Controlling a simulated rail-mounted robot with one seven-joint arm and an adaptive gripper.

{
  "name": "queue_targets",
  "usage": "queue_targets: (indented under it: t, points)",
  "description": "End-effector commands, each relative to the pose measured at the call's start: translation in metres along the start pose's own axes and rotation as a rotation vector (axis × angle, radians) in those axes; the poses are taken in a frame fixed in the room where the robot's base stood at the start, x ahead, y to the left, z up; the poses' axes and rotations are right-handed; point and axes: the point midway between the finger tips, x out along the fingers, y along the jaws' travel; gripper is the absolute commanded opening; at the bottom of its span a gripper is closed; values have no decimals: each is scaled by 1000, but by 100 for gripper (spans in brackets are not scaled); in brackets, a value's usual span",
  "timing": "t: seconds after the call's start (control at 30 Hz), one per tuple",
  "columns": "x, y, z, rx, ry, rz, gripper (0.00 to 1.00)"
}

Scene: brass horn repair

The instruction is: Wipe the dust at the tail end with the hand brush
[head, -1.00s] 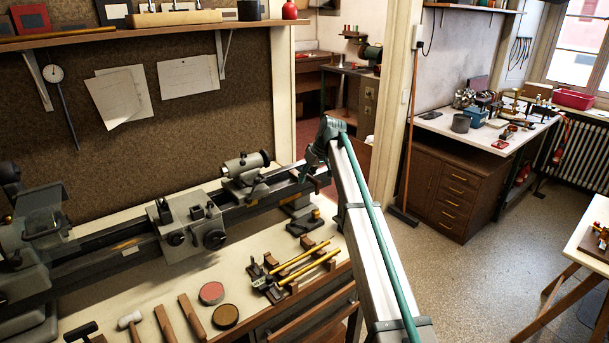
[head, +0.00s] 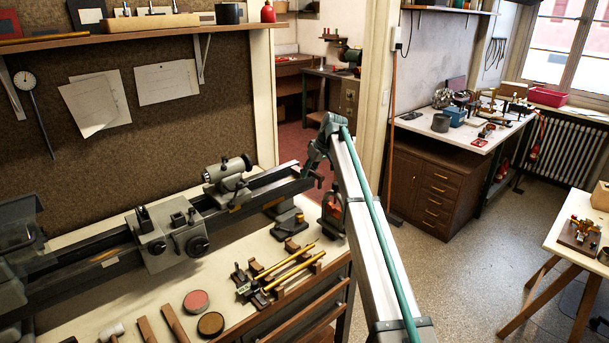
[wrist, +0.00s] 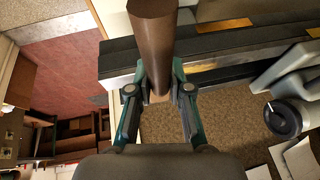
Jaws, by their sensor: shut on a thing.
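The lathe bed (head: 262,192) runs along the bench, with its tail end (head: 305,180) just left of my arm in the head view. The dark bed also crosses the wrist view (wrist: 225,48). My gripper (wrist: 159,94) is shut on a brown, rounded handle (wrist: 152,40), which points up in the wrist view across the bed's end. It looks like the hand brush's handle; no bristles show. I cannot make out the dust.
The tailstock (head: 229,175) sits on the bed, with the carriage (head: 172,238) to its left. Brass tubes in blocks (head: 285,268), two round tins (head: 210,324) and wooden tools lie in front. Open floor (head: 470,260) lies to the right.

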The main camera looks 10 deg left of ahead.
Motion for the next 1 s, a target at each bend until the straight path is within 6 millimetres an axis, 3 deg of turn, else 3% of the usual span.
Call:
queue_targets:
  t: [1.0]
  points:
    - [9, -69, 16, 17, 3, 6, 0]
